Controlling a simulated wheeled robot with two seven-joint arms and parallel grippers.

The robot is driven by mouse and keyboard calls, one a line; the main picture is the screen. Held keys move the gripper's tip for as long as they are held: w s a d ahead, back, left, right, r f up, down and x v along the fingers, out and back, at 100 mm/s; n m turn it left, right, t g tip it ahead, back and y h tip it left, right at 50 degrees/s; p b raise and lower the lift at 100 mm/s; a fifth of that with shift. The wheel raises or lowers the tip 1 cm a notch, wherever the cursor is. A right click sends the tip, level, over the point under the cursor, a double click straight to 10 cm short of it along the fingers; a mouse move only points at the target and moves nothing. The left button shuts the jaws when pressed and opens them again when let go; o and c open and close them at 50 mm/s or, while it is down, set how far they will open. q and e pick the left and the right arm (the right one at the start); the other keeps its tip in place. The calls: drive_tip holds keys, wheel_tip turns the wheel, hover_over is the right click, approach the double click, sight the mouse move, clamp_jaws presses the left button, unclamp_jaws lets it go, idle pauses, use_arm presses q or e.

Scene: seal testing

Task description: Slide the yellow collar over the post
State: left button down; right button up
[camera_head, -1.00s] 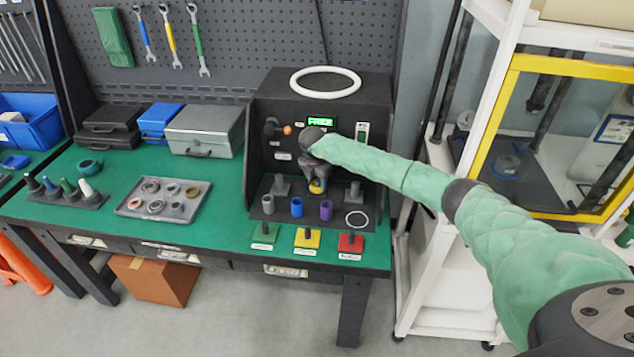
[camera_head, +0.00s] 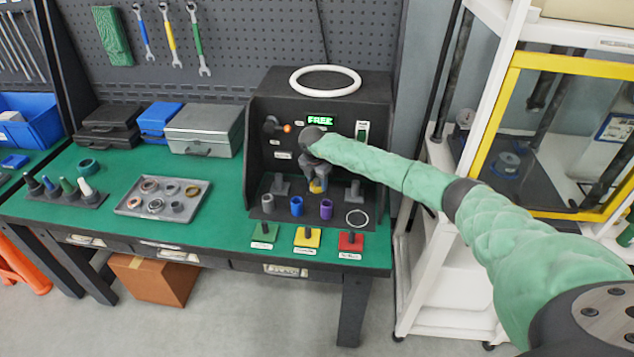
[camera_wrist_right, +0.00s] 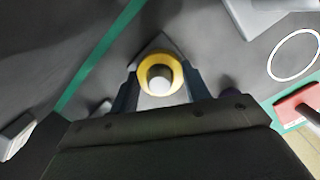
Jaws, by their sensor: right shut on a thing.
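The yellow collar (camera_head: 316,187) is held low over the middle of the dark test stand. My right gripper (camera_wrist_right: 160,82) is shut on the collar, with one finger on each side of the ring; it also shows in the head view (camera_head: 318,181). In the right wrist view, the collar (camera_wrist_right: 160,57) appears as a yellow ring. The light round top of the post (camera_wrist_right: 160,76) shows inside its hole, above a grey base. I cannot tell whether the collar is around the post or just above it. My left gripper is not in view.
Grey posts stand left (camera_head: 280,186) and right (camera_head: 353,190) of my gripper. In front are a blue cup (camera_head: 297,206), a purple cup (camera_head: 326,209) and a white ring (camera_head: 356,219). The stand's back panel has a lit green display (camera_head: 320,121) and an orange-tipped knob (camera_head: 287,129).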

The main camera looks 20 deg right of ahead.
drive_tip(key=o, duration=1.3)
drive_tip(key=shift+c, duration=0.2)
drive_tip(key=shift+f, duration=0.1)
drive_tip(key=shift+r+p, duration=1.35)
drive_tip(key=shift+r, duration=1.8)
drive_tip(key=shift+r+p, duration=0.5)
drive_tip(key=shift+r, duration=0.95)
